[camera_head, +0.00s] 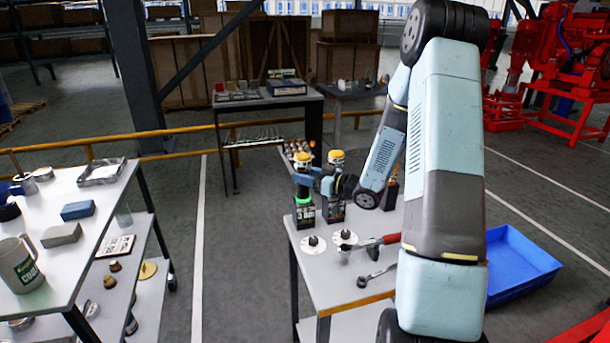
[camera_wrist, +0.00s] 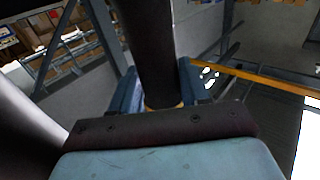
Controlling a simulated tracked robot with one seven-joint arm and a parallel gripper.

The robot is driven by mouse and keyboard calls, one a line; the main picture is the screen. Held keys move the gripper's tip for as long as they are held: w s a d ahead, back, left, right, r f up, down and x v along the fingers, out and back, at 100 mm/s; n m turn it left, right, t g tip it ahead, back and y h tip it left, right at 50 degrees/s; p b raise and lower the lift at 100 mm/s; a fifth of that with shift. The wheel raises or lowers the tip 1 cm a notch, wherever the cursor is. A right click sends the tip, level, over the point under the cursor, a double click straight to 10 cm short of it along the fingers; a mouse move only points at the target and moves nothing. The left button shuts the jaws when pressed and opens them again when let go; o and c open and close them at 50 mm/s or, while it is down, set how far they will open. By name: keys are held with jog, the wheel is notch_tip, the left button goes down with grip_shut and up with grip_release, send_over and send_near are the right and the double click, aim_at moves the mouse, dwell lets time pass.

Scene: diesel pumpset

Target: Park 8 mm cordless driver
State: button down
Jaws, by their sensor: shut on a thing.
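Two cordless drivers with yellow-and-white tops stand upright near the back left of the small table in the head view. The left driver (camera_head: 303,159) is in my gripper (camera_head: 305,179), whose blue fingers are shut around it. Below it is a black holder (camera_head: 305,216) with a green glowing ring; I cannot tell whether the driver is fully seated. The right driver (camera_head: 336,157) is above a second black holder (camera_head: 336,213), partly hidden behind my wrist. In the wrist view, a dark cylindrical body (camera_wrist: 148,45) with a yellow band stands between my blue fingers (camera_wrist: 158,95).
A blue bin (camera_head: 520,262) lies right. A cluttered bench (camera_head: 55,262) stands left. A yellow rail (camera_head: 185,132) runs behind.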

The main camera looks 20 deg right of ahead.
jog(key=shift+f, duration=0.3)
jog(key=shift+c, duration=2.3)
grip_release()
jog(key=v, duration=1.3)
jog(key=shift+s+d+f, duration=0.15)
jog(key=shift+s+d, duration=0.15)
